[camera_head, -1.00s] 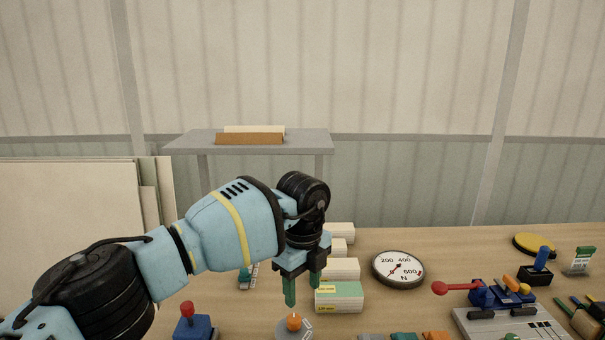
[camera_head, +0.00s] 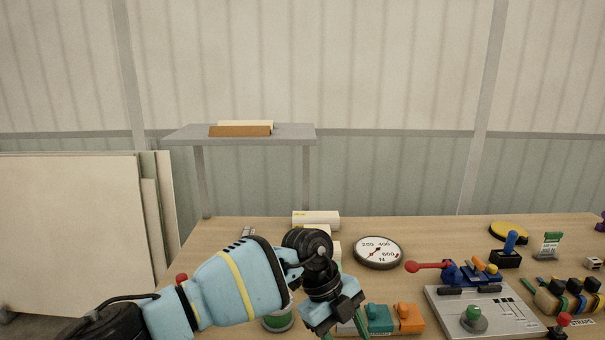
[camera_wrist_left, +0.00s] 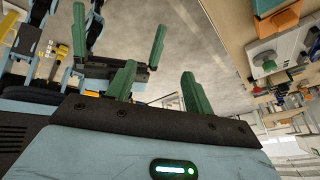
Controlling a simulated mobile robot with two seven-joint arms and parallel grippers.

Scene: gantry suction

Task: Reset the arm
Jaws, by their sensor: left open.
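My left arm, light blue and black, comes in from the lower left in the head view. Its gripper (camera_head: 328,334) is low over the bench, its green fingertips partly cut off by the bottom edge. In the left wrist view the two green fingers of this gripper (camera_wrist_left: 158,82) stand apart with nothing between them. My right gripper (camera_wrist_left: 120,18) shows at the upper left of the wrist view, its green fingers wide apart and empty. It is out of the head view.
The wooden bench (camera_head: 405,224) holds a round gauge (camera_head: 378,252), a grey control panel (camera_head: 440,300), teal (camera_head: 378,318) and orange (camera_head: 409,318) blocks, and a joystick (camera_head: 508,252). White boxes (camera_head: 316,219) lie behind the left gripper. A grey shelf (camera_head: 295,134) stands behind.

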